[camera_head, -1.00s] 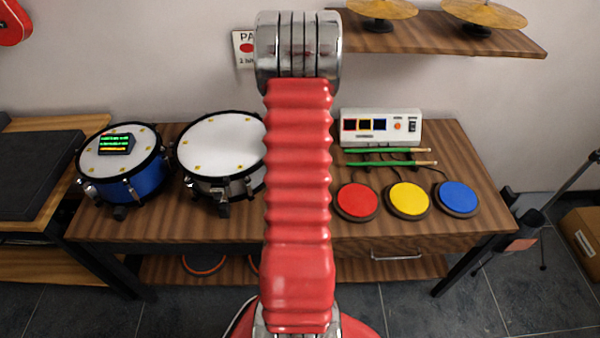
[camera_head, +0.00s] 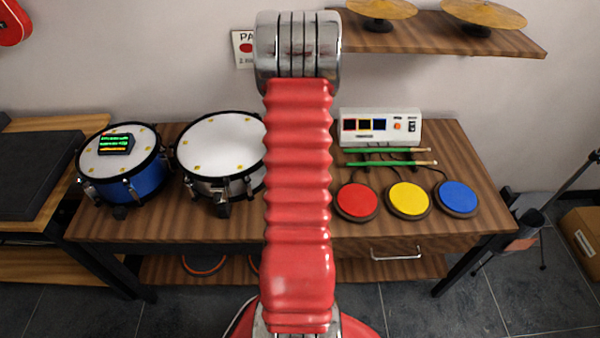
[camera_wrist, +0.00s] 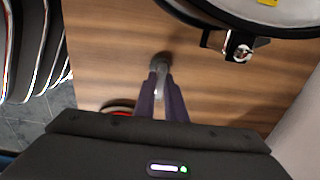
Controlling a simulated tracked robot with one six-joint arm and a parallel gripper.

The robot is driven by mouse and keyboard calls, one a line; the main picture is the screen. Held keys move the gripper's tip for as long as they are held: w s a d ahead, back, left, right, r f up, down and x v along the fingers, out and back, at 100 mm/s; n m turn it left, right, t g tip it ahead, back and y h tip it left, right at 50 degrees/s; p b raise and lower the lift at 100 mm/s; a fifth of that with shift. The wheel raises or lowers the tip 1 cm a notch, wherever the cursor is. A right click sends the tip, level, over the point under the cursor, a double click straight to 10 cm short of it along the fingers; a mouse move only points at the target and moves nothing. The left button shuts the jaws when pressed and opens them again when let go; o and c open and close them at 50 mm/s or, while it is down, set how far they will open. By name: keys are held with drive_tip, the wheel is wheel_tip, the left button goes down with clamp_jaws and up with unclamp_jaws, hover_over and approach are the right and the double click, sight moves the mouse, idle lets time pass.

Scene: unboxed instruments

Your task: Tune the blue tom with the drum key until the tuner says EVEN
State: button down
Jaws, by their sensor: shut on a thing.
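The blue tom (camera_head: 150,181) stands at the left end of the wooden bench, its white head up. The tuner (camera_head: 116,144), a small dark box with lit green and yellow lines, lies on that head; its text is too small to read. In the wrist view my gripper (camera_wrist: 161,80) is shut on a small grey metal piece, which looks like the drum key (camera_wrist: 157,68), above bare wood. It is apart from the drum rim and lug (camera_wrist: 238,48) at top right; which drum that is I cannot tell. My gripper is hidden in the head view.
A white drum (camera_head: 216,160) stands right of the blue tom. Red (camera_head: 357,201), yellow (camera_head: 409,198) and blue (camera_head: 457,197) pads, green sticks (camera_head: 385,150) and a white control box (camera_head: 381,127) are on the right. A shelf with cymbals (camera_head: 484,12) hangs above.

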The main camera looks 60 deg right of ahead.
drive_tip(key=shift+r, duration=0.15)
drive_tip(key=shift+r, duration=2.35)
idle(0.5)
